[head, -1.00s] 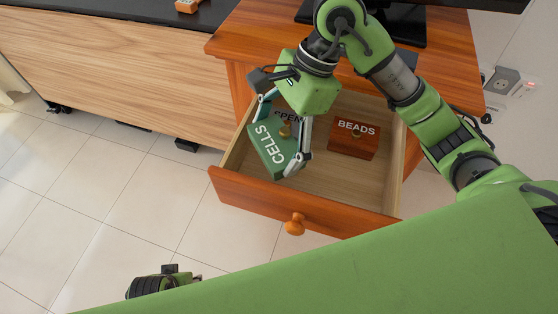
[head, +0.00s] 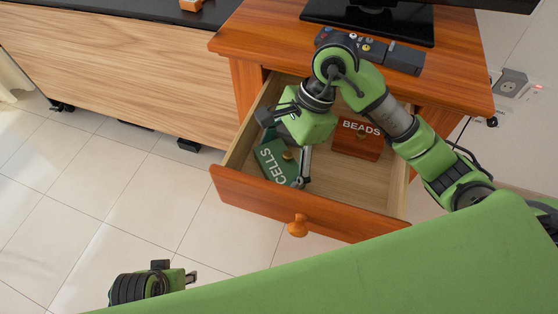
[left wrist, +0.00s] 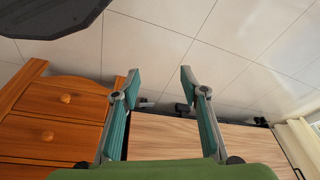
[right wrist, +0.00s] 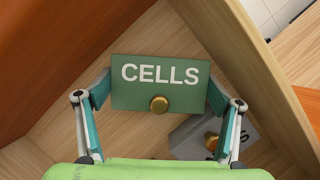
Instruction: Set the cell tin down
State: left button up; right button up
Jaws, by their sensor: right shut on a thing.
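The cell tin is a green box lettered CELLS with a round brass knob (head: 272,166). It is inside the open drawer (head: 258,195), near its left front part. My right gripper (head: 284,156) is shut on it; in the right wrist view a finger presses each short end of the tin (right wrist: 135,97). The tin looks low in the drawer, but I cannot tell whether it touches the floor. My left gripper (left wrist: 161,80) is open and empty, well away from the drawer, at the lower left of the head view (head: 190,277).
A red-brown BEADS tin (head: 358,140) stands in the drawer's right back part. A grey tin (right wrist: 190,136) with a brass knob lies beside the cell tin, partly covered by it in the right wrist view. A dark device with buttons (head: 404,58) sits on the cabinet top.

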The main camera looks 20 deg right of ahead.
jog(key=o, duration=1.1)
pick_arm(q)
jog(key=shift+r, duration=0.2)
pick_arm(e)
jog(key=shift+r, duration=0.1)
pick_arm(q)
notch_tip(320, 180, down, 6)
jog(key=p, duration=0.1)
jog(key=shift+s+p, duration=0.25)
jog(key=shift+p, duration=0.1)
pick_arm(e)
jog(key=v, duration=1.2)
pick_arm(q)
jog(key=shift+f, duration=0.1)
